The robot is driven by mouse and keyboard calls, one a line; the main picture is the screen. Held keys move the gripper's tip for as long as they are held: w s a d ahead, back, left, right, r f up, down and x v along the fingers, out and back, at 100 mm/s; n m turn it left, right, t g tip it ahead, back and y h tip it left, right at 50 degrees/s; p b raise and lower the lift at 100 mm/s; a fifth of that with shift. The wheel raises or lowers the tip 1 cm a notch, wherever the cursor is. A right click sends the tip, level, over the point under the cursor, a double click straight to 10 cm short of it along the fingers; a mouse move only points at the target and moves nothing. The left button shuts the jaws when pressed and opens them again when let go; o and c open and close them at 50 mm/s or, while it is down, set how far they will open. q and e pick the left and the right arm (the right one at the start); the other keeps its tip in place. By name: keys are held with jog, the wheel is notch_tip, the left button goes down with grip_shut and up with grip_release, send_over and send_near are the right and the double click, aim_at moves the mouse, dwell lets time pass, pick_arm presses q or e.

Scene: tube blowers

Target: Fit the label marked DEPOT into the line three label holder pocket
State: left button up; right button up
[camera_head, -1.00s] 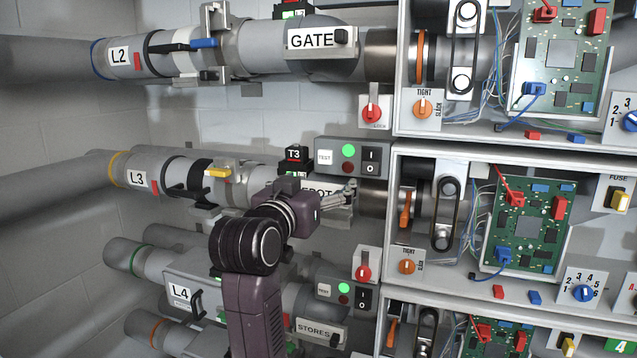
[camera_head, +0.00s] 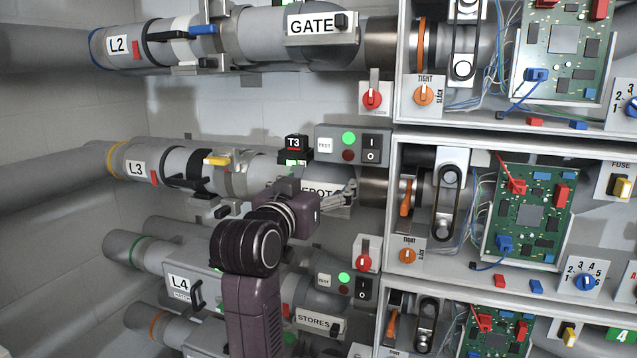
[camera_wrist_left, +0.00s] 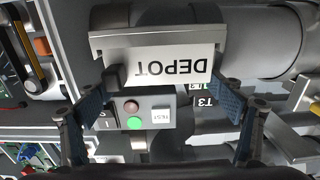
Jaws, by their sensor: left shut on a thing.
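The white DEPOT label (camera_head: 317,190) is at the line three pipe, partly hidden by my left gripper (camera_head: 340,197) in the head view. In the left wrist view the label (camera_wrist_left: 165,64) appears upside down. My left gripper (camera_wrist_left: 158,100) holds it, with one finger near each end. The light grey label holder (camera_wrist_left: 150,40) is at the label's lower edge, with a black block (camera_wrist_left: 112,77) beside the label. The label's lower edge meets the holder's lip; I cannot tell how deep it sits. My right gripper is not in view.
A TEST control box (camera_head: 352,144) and the black T3 tag (camera_head: 296,144) sit just above the label. The red-knobbed switch (camera_head: 366,252) is below right. The GATE label (camera_head: 311,24) and STORES label (camera_head: 313,320) are on neighbouring pipes. Shelves of circuit boards (camera_head: 530,213) stand to the right.

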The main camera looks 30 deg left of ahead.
pick_arm(q)
jog(key=shift+f, duration=0.25)
jog(key=o, duration=1.2)
jog(key=shift+c, duration=0.2)
jog(key=shift+s, duration=0.15)
jog(key=v, duration=0.7)
jog(key=shift+s, duration=0.1)
